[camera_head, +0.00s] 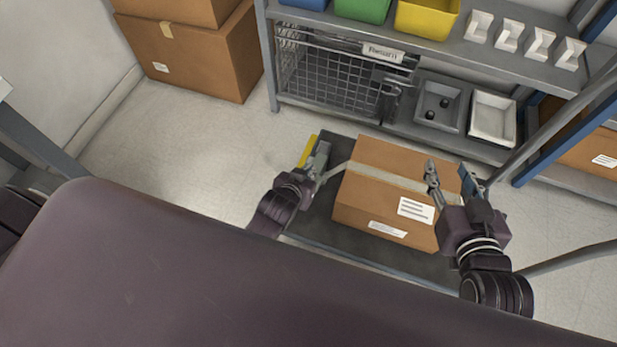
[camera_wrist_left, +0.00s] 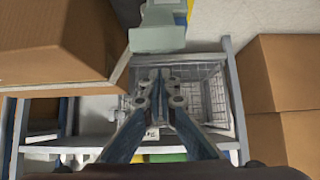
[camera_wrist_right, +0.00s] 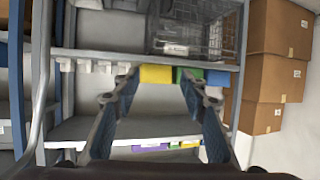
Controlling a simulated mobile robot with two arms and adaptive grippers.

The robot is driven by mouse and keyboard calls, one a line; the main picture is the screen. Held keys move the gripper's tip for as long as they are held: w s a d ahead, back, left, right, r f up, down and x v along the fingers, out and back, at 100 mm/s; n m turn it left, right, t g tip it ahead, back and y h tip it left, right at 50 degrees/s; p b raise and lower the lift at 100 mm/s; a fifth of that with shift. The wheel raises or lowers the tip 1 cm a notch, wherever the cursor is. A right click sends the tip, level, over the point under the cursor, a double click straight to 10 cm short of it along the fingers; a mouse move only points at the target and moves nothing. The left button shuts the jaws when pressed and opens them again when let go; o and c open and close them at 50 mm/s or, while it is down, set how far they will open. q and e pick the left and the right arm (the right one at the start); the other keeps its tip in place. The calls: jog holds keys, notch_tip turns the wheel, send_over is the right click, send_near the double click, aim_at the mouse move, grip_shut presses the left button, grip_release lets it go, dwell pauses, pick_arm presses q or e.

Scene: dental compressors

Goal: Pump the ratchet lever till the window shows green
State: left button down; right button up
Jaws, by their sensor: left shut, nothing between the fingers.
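A cardboard box (camera_head: 385,190) with a pale strap (camera_head: 395,176) across its top stands on a dark platform (camera_head: 330,207). At the platform's left edge is a yellow part (camera_head: 307,151), beside my left gripper (camera_head: 316,163). In the left wrist view a grey-green block (camera_wrist_left: 157,38) with yellow behind it hangs just beyond the shut fingertips (camera_wrist_left: 163,75); it seems to be the ratchet. I cannot make out its lever or window colour, or whether I touch it. My right gripper (camera_head: 449,167) is open and empty over the box's right end.
A shelf unit (camera_head: 470,50) stands behind the platform, with a wire cage (camera_head: 335,82), grey trays (camera_head: 440,103) and coloured bins (camera_head: 427,17). Stacked cartons (camera_head: 190,55) stand at back left. The floor (camera_head: 200,160) left of the platform is clear.

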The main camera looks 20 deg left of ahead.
pick_arm(q)
jog(key=shift+s+f+b, duration=0.3)
jog(key=shift+s+f, duration=0.1)
jog(key=shift+f, duration=0.5)
pick_arm(e)
jog(key=shift+w+a+r+t+y, duration=0.2)
jog(key=shift+w+r+t, duration=0.15)
jog(key=shift+r, duration=0.4)
jog(key=shift+w+a+r+t+y, duration=0.15)
jog(key=shift+w+r+t, duration=0.25)
jog(key=shift+r, duration=0.4)
jog(key=shift+w+a+r+t+y, duration=0.1)
jog(key=shift+w+a+r+t, duration=0.1)
jog(key=shift+r+t, duration=0.4)
pick_arm(q)
jog(key=shift+f, duration=0.1)
pick_arm(e)
jog(key=shift+r, duration=0.2)
